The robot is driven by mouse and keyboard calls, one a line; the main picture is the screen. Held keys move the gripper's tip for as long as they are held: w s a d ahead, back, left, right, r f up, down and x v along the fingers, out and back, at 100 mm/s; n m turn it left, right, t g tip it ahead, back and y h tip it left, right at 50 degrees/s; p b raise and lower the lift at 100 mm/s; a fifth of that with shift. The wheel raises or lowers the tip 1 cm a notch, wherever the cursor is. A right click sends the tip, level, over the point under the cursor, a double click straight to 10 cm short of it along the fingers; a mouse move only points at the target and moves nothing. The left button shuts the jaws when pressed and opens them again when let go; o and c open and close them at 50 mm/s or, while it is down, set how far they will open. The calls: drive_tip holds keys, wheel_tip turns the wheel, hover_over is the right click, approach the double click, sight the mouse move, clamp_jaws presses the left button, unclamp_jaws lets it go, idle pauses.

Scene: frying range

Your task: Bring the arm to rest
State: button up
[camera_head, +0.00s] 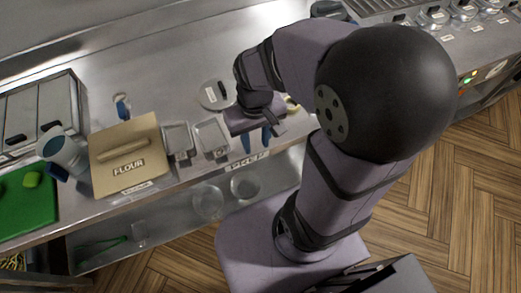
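My arm rises from its base at the lower right and bends over the steel counter (215,60). My gripper (256,140) hangs at the counter's front edge, pointing down, just right of two small metal trays. Its two blue fingertips show apart, with nothing visible between them. My arm hides part of the counter behind the gripper.
A flour bin with a tan lid (128,140), small metal trays (210,136) and a round lid (214,94) lie left of the gripper. A blue-grey jug (62,150) and a green board (25,205) are further left. Glass bowls (208,201) sit on the lower shelf.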

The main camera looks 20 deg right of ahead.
drive_tip(key=s, duration=0.1)
drive_tip(key=s+f, duration=0.1)
drive_tip(key=shift+s, duration=0.35)
wheel_tip(320, 180, up, 10)
drive_tip(key=p, duration=1)
wheel_tip(320, 180, down, 48)
drive_tip(key=b, duration=4.7)
drive_tip(key=shift+b, duration=0.4)
drive_tip(key=shift+r, duration=0.1)
